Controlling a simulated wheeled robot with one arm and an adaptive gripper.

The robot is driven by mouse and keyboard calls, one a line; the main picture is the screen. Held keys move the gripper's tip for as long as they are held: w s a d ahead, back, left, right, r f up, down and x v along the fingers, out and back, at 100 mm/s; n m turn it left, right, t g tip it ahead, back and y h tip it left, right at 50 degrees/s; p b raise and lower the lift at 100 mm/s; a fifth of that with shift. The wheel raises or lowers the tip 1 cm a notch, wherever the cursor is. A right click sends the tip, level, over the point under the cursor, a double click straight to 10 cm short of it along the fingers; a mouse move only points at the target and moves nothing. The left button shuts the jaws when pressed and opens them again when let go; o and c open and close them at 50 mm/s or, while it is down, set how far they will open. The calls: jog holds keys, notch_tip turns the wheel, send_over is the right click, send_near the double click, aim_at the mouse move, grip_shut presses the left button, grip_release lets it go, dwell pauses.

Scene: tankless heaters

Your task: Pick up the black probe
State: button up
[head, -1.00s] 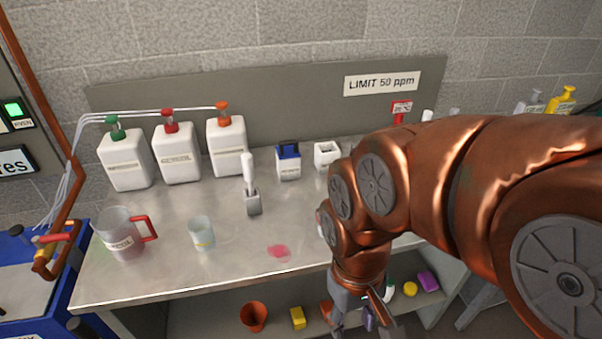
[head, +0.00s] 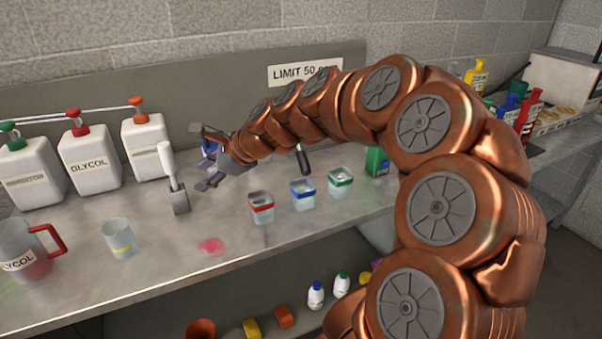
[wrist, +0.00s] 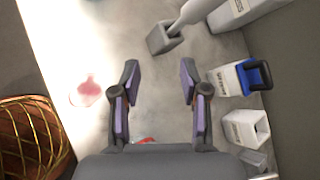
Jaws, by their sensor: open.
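A black, stick-like piece (head: 302,158) shows just below my arm in the head view, right of my gripper. It looks like the handle of the black probe, but its upper end is hidden by my arm. I cannot make it out in the wrist view. My gripper (head: 204,158) is open above the bench, beside a white-handled tool (head: 167,160) in a grey holder. In the wrist view my gripper (wrist: 158,72) has nothing between its fingertips but bare bench. The holder (wrist: 163,40) stands beyond the fingertips there.
A blue-topped white box (wrist: 238,78) and an open white box (wrist: 246,128) stand right of the fingers. A beaker (head: 120,239), jug (head: 25,252) and pink spill (head: 211,246) are left.

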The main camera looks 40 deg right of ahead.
jog(key=w+d+f+m+t+h+b, duration=0.1)
jog(key=w+d+m+t+b, duration=0.1)
jog(key=d+m, duration=0.45)
jog(key=w+d+f+m+t+h+b, duration=0.1)
jog(key=d+f+m+h, duration=0.15)
jog(key=d, duration=0.65)
jog(key=m+t+h+b, duration=0.2)
jog(key=m+h, duration=0.2)
jog(key=m, duration=0.6)
send_near(300, 149)
jog(key=w, duration=0.1)
jog(key=w+d, duration=0.1)
jog(key=w, duration=0.2)
jog(key=shift+w+d+r, duration=0.2)
jog(key=shift+w+d, duration=0.15)
jog(key=shift+w+d+f, duration=0.1)
jog(key=shift+w+d, duration=0.05)
jog(key=shift+f+b+x, duration=0.2)
jog(key=shift+b+x, duration=0.3)
jog(key=shift+x, duration=1.15)
jog(key=shift+b+x, duration=0.35)
jog(key=shift+x, duration=1.6)
jog(key=shift+f, duration=0.15)
grip_shut()
